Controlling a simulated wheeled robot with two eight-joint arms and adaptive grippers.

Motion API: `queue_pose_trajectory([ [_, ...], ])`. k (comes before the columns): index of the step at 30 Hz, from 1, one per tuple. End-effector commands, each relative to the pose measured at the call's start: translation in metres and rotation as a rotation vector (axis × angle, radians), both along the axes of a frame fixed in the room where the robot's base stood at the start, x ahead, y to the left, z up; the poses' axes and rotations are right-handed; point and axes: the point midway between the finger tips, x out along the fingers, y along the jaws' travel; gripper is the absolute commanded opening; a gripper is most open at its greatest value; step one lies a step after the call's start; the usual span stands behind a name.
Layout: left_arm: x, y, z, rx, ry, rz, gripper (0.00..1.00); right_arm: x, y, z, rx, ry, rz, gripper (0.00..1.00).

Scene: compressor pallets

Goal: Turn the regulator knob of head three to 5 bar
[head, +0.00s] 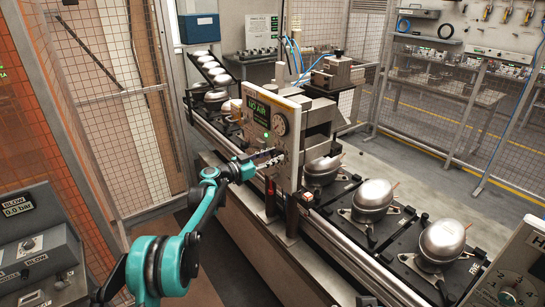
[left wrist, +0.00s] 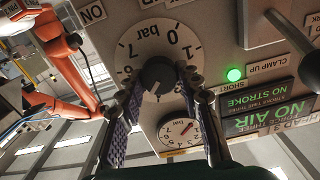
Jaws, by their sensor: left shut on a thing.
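The panel of head three (head: 262,118) stands in mid-view of the head camera, its green-lit display reading NO AIR. My left gripper (head: 270,163) reaches its lower part from the left. In the left wrist view the panel appears upside down. There the dark round regulator knob (left wrist: 158,74) sits in the middle of a white dial (left wrist: 133,52) numbered in bar. My left gripper (left wrist: 160,84) is shut on this knob, one finger at each side. The fingers hide part of the scale; I cannot tell the knob's setting. A small gauge (left wrist: 178,134) with a red needle is beside the dial.
Silver compressors (head: 374,195) stand on black pallets along the conveyor (head: 330,250) to the right. Another dial panel (head: 516,285) is at the lower right. A grey BLOW console (head: 30,250) is at the lower left. An orange arm (left wrist: 50,50) shows in the left wrist view.

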Motion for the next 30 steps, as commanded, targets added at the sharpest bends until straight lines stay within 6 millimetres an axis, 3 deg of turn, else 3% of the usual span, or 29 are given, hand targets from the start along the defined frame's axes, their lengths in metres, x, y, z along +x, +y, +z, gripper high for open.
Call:
queue_pose_trajectory([
  [12, -0.0014, -0.0011, -0.0023, 0.130, -0.173, -0.003, 0.06, 0.0000, 0.0000, 0.0000, 0.000, 0.000, 0.000, 0.40],
  [30, -0.0014, -0.0012, -0.0025, 0.152, -0.203, -0.004, 0.06, 0.0000, 0.0000, 0.0000, 0.000, 0.000, 0.000, 0.40],
])
